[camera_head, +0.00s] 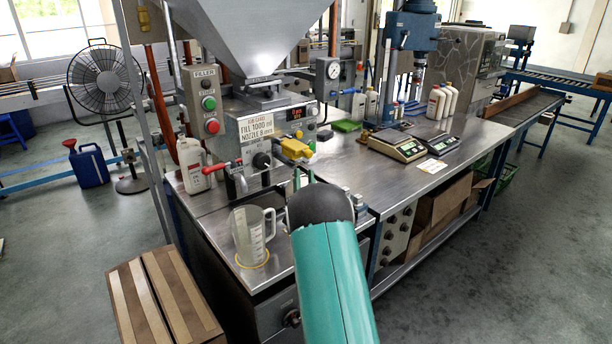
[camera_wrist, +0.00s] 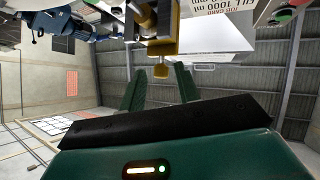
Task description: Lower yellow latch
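The yellow latch (camera_head: 296,148) sticks out from the front of the filler machine (camera_head: 262,135), below the small red display. In the wrist view, the yellow latch (camera_wrist: 162,48) comes down from the top and ends in a small knob. My gripper (camera_head: 304,174) has green fingers and is just below the latch in the head view. In the wrist view, my gripper (camera_wrist: 159,68) is open, with its fingers apart on either side of the knob in the picture. I cannot tell whether the knob is between them in depth. No contact shows. My arm hides part of the bench.
A clear measuring jug (camera_head: 250,236) stands on the lower tray, left of my arm. A red-handled lever (camera_head: 216,168) and a white bottle (camera_head: 191,165) are left of the latch. Scales (camera_head: 397,146) stand on the bench at right. A cardboard box (camera_head: 165,298) is at lower left.

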